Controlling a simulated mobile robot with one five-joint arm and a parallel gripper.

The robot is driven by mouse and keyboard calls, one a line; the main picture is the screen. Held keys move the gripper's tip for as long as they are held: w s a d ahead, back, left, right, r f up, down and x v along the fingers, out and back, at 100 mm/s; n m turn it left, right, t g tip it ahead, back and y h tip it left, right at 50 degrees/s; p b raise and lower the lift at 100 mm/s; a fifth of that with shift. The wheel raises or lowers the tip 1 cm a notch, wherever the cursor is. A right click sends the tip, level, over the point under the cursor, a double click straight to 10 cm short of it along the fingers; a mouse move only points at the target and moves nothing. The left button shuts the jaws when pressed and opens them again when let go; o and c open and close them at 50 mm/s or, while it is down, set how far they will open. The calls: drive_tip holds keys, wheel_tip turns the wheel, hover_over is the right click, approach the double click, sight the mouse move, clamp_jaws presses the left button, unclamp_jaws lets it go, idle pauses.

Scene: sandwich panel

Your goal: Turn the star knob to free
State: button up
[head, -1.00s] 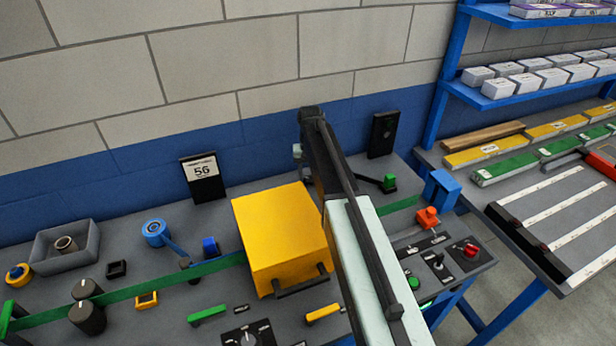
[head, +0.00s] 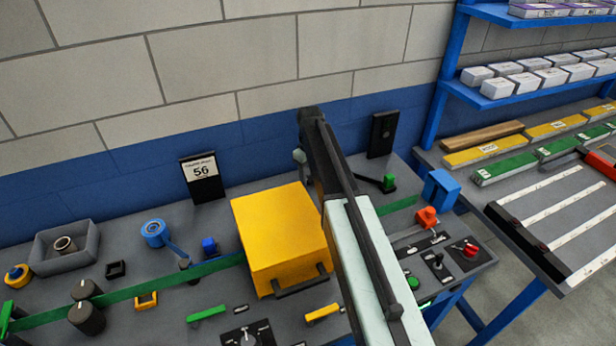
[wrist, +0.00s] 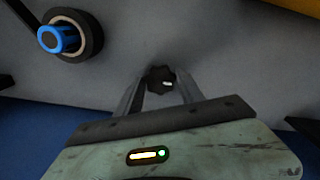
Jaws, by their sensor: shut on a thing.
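The star knob (wrist: 159,75) is a small dark lobed knob with a short pale mark, near the middle of the wrist view. My gripper (wrist: 160,92) has its two grey fingers closed around it, one on each side. Any "free" label beside the knob is not readable. In the head view my arm and the yellow box hide the fingertips and the star knob.
A blue-centred round part (wrist: 60,38) sits on the panel at upper left in the wrist view. In the head view, a yellow box (head: 280,235) stands left of my arm. A 56 sign (head: 202,178), a green strip (head: 165,282) and an orange block (head: 427,218) surround it.

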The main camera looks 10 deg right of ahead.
sight(309, 179)
drive_tip(key=shift+w, duration=0.15)
idle(0.3)
drive_tip(key=o, duration=1.3)
drive_tip(key=shift+o, duration=0.2)
wheel_tip(309, 179, up, 8)
drive_tip(key=p, duration=0.8)
drive_tip(key=shift+r, duration=0.1)
drive_tip(key=shift+f, duration=0.2)
